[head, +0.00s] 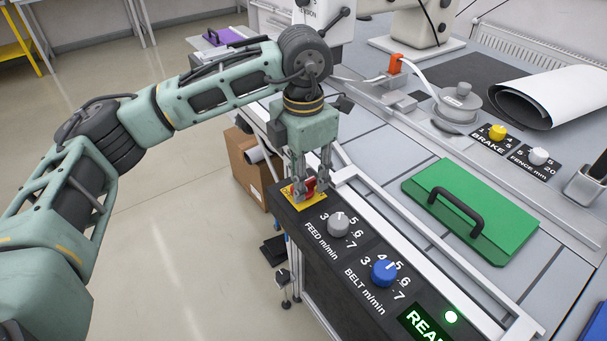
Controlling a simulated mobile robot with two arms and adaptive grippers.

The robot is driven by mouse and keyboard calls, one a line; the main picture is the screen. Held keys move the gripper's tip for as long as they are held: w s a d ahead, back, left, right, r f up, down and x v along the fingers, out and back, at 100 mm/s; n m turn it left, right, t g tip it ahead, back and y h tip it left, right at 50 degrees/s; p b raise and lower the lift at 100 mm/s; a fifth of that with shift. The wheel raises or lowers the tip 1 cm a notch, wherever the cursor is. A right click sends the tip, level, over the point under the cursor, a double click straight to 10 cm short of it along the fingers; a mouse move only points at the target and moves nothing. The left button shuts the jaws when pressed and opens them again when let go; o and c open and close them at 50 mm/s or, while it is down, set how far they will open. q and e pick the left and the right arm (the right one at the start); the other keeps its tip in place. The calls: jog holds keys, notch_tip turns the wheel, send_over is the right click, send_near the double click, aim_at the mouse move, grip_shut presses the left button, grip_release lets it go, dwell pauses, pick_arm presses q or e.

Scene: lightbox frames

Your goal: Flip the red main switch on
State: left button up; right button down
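The red main switch (309,186) sits on a yellow plate (303,199) at the far left end of the black control panel. My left gripper (309,184) points down at the switch, with its fingers around or right beside the red part. The fingers hide part of the switch, so its position is hard to read. Whether the fingers press on it cannot be told.
A grey FEED knob (338,222) and a blue BELT knob (383,272) stand along the panel. A green plate with a black handle (456,213) lies on the table. A cardboard box (246,168) stands below.

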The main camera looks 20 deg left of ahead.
pick_arm(q)
jog(key=shift+r, duration=0.15)
notch_tip(320, 180, up, 12)
dwell(0.4)
jog(key=shift+f, duration=0.2)
